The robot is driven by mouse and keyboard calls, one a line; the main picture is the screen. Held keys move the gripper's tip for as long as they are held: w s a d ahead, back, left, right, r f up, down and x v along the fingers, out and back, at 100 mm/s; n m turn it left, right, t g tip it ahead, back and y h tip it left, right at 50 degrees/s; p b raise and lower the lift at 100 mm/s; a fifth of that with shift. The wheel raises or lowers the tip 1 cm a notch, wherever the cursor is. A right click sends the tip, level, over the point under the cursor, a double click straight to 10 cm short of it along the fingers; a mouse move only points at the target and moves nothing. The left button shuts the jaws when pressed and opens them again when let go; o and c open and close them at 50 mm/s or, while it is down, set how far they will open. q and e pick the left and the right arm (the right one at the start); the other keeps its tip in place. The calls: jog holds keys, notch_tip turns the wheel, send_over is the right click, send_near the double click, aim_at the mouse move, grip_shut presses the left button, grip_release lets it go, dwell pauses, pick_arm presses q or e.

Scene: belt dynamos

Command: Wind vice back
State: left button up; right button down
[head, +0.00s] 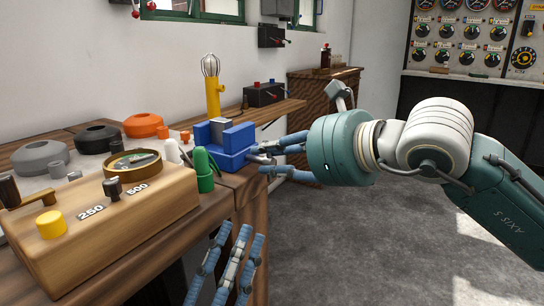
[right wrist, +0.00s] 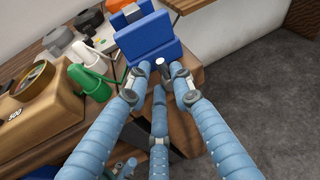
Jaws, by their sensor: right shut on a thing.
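The blue vice (head: 235,137) stands at the right edge of the wooden bench, with a grey piece (head: 218,125) between its jaws. In the right wrist view the vice (right wrist: 148,45) is straight ahead of the fingers. My right gripper (head: 264,160) reaches in from the right at the front of the vice. Its fingers are shut around the vice's handle (right wrist: 161,62), whose pale round end shows between the fingertips; the rest is mostly hidden. My left gripper (head: 240,234) is low in front of the bench edge, fingers pointing up and apart, empty.
A wooden box with a brass dial (head: 130,163) and a yellow knob (head: 51,224) takes up the near bench. Green (head: 204,170) and white pieces stand close left of the vice. A caged lamp with yellow handle (head: 212,90) stands behind it. The floor at right is clear.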

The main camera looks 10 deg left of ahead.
jog(key=shift+w+d+r, duration=0.15)
jog(key=shift+w+r, duration=0.1)
jog(key=shift+r, duration=0.2)
jog(key=c, duration=1.7)
grip_release()
jog(key=shift+o, duration=0.2)
jog(key=shift+f, duration=0.15)
jog(key=shift+f, duration=0.2)
jog(key=v, duration=1.2)
jog(key=shift+s, duration=0.15)
